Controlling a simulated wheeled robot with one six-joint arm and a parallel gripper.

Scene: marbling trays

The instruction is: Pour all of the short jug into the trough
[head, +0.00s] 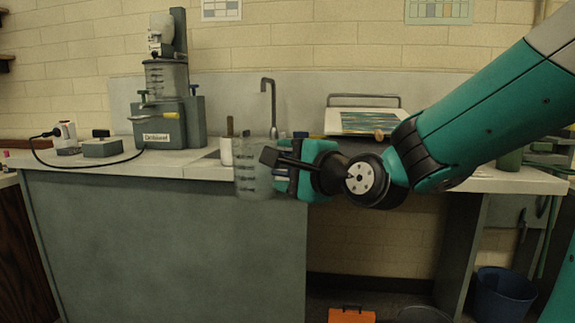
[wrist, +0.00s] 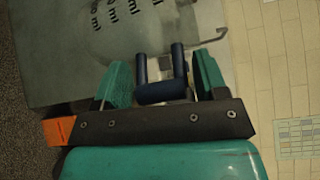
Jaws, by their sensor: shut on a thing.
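My gripper (head: 287,172) is shut on the dark blue handle (wrist: 162,92) of a clear graduated jug (head: 251,180). The jug looks upright and is held in front of the bench's front edge, near worktop height. Its clear wall with ml marks also shows in the wrist view (wrist: 118,32). I cannot tell how much liquid is in it. A white tray with a streaked, coloured surface, which looks like the trough (head: 333,124), stands on the bench at the back right, behind my arm. My wrist hides part of the bench in front of it.
A grey stirring machine (head: 182,128) with another clear vessel stands on the left of the bench. A tap (head: 270,100) rises at the back. A white pot (head: 226,152) with a brush stands close behind the jug. A blue bucket (head: 502,298) and an orange box (head: 350,315) are on the floor.

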